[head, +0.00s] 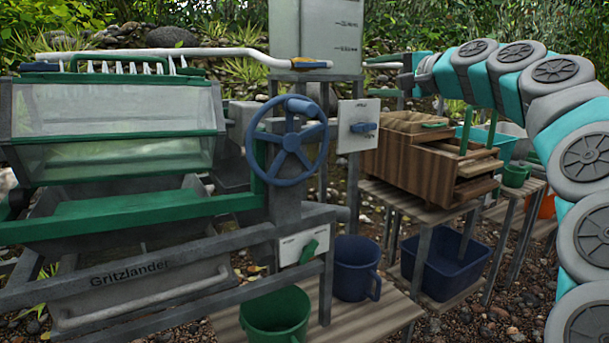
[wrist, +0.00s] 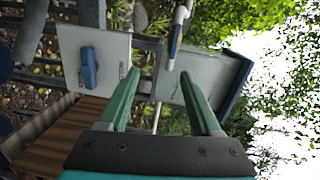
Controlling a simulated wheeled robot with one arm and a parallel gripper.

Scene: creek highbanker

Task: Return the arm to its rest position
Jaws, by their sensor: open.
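My arm arches in from the right edge of the head view, with its gripper (head: 384,78) beside the right side of the white tank (head: 316,35). The gripper points left in that view. In the wrist view, the two green fingers of my gripper (wrist: 158,75) are spread apart with nothing between them. Beyond the fingers are the tank (wrist: 222,85) and the white panel with a blue switch (wrist: 88,68), seen turned on their side. I cannot tell the exact gap from the fingers to the tank.
The panel with its blue switch (head: 364,127) and the blue handwheel (head: 287,140) stand left of and below the gripper. A wooden sluice box (head: 400,160) lies beneath the arm. A white pipe with a blue valve (head: 311,63) runs in front of the tank. Foliage fills the background.

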